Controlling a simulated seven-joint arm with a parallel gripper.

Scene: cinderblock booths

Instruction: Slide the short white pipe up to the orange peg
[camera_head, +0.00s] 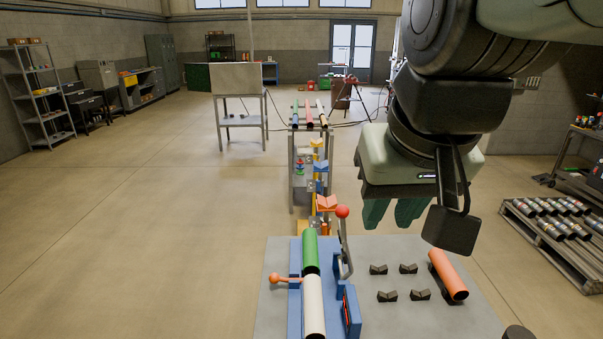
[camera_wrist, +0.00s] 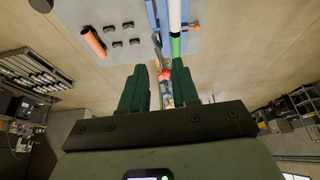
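My gripper (camera_head: 388,222) is open and empty, above and beyond the table's far side. In the wrist view the white pipe (camera_wrist: 175,14) and green pipe (camera_wrist: 176,46) lie beyond the fingers.
A red-knobbed lever (camera_head: 342,212) rises at the fixture's right. Several black V-blocks (camera_head: 388,296) and an orange pipe (camera_head: 447,275) sit right of it on the grey table (camera_head: 400,322). A stand with yellow, blue and orange supports (camera_head: 325,203) is behind. A pipe rack (camera_head: 545,240) stands at right.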

